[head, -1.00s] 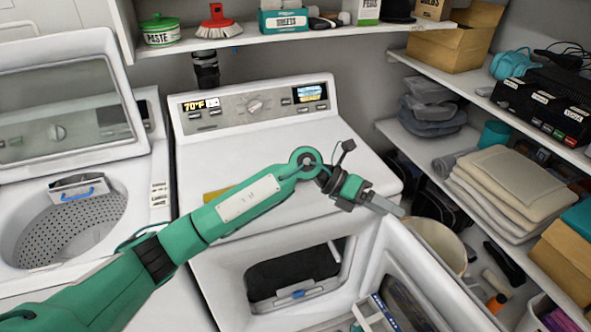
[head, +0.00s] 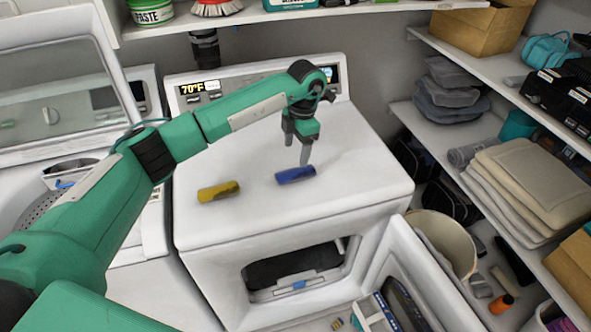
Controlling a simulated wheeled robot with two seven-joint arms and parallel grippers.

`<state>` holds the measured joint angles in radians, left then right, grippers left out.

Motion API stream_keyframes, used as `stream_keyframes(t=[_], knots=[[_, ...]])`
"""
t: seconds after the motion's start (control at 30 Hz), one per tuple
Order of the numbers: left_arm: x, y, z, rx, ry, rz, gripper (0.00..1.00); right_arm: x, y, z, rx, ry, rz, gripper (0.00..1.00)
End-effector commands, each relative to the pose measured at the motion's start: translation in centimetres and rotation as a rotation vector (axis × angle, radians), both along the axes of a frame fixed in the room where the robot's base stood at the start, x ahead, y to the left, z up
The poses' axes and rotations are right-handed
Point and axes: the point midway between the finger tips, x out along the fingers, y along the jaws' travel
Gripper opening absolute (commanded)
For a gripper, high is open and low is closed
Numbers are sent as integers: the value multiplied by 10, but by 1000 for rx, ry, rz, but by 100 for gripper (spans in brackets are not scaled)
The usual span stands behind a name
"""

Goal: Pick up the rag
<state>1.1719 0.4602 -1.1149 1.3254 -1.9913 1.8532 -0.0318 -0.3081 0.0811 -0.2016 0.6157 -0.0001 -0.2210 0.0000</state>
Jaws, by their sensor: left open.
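A small blue rolled item (head: 295,175) and a yellow rolled item (head: 219,191) lie on the white dryer top (head: 345,165). Either could be a rolled rag; I cannot tell for sure. My left gripper (head: 305,156) points down just above and behind the blue item. It is open with nothing held, and its fingers look close to the blue item; contact is unclear. The yellow item lies to its left, clear of the gripper. My right gripper is out of view.
The dryer's front door (head: 425,280) hangs open, with a bucket (head: 443,240) beside it. An open-lidded washer (head: 50,120) stands at left. Right shelves hold folded towels (head: 530,180) and a grey rolled cloth (head: 470,152). The dryer top's right side is clear.

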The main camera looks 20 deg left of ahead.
Motion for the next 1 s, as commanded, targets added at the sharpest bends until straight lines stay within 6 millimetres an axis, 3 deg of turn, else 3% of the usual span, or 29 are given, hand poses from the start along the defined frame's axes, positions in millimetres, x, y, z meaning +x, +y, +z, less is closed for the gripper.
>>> stream_keyframes(t=[0.3,0.5,0.7,0.97,1.0], knots=[[-3,1,-26,-1,1,-1,68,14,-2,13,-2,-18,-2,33],[-8,-2,-48,-2,4,0,68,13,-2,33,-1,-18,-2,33],[-9,-1,-71,-2,1,0,68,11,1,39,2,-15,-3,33],[-9,-1,-75,-2,-1,0,68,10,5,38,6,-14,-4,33],[-9,-1,-75,-2,-1,0,60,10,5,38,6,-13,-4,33]])
